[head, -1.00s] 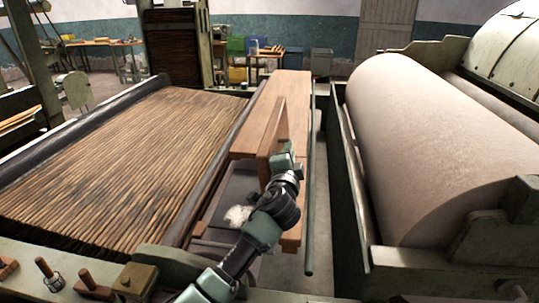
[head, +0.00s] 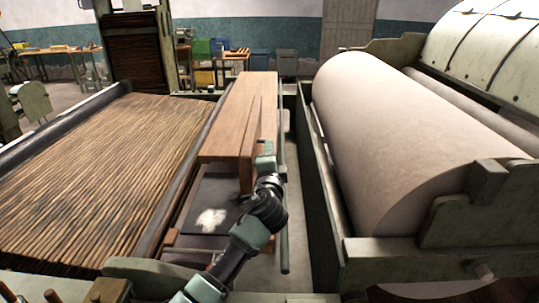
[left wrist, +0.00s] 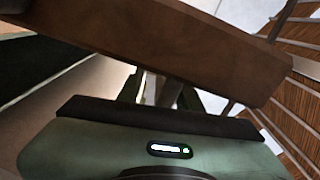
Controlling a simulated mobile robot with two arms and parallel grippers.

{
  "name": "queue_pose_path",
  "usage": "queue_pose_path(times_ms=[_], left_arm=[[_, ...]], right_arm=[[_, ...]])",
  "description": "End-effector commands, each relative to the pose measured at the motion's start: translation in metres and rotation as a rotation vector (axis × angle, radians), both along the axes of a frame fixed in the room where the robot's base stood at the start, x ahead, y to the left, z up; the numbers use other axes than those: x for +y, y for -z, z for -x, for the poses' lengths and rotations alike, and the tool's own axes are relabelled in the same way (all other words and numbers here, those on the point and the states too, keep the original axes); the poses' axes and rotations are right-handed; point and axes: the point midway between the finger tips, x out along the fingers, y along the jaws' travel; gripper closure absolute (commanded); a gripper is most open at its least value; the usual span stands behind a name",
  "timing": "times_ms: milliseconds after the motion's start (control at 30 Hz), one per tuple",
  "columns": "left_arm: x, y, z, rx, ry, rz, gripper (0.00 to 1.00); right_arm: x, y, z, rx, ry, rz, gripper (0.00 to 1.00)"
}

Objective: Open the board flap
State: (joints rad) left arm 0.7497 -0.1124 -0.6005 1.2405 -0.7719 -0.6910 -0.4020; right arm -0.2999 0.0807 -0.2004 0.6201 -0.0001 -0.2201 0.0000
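The brown board flap (head: 250,140) stands steeply up from the long wooden board in the middle of the head view. My left gripper (head: 265,152) is at the near right side of the flap, close against it or touching. In the left wrist view the flap (left wrist: 160,45) crosses the top as a wide brown band. It hides the fingertips of my left gripper (left wrist: 160,92), so their opening cannot be judged. A dark bed with a white fluffy clump (head: 210,219) lies open to the left of the flap. My right gripper is not seen.
A slatted brown lattice (head: 100,180) fills the left side. A large pale roller (head: 410,140) in a metal frame fills the right. A thin upright-edged rail (head: 284,200) runs beside the wooden board (head: 240,105), with a narrow gap before the roller frame.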

Motion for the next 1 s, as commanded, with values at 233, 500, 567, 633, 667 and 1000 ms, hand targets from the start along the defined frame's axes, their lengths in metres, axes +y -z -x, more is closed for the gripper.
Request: queue_pose_path(times_ms=[233, 500, 567, 633, 667, 1000], left_arm=[[0.001, 0.0, 0.0, 0.0, -0.003, -0.001, 0.66], [0.002, 0.002, 0.022, -0.001, -0.001, 0.0, 0.66], [0.002, 0.002, 0.031, 0.0, -0.001, 0.001, 0.66], [0.002, 0.002, 0.042, 0.0, 0.0, 0.002, 0.66], [0.002, 0.002, 0.047, 0.0, -0.001, 0.001, 0.66], [0.003, 0.001, 0.077, 0.0, -0.001, -0.001, 0.66]], right_arm=[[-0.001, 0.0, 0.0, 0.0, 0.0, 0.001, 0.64], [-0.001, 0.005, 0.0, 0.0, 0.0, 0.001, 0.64], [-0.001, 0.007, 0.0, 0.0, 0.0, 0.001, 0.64], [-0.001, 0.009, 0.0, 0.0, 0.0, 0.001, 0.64], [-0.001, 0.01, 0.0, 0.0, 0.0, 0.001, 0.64], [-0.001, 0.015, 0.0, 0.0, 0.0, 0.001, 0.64]])
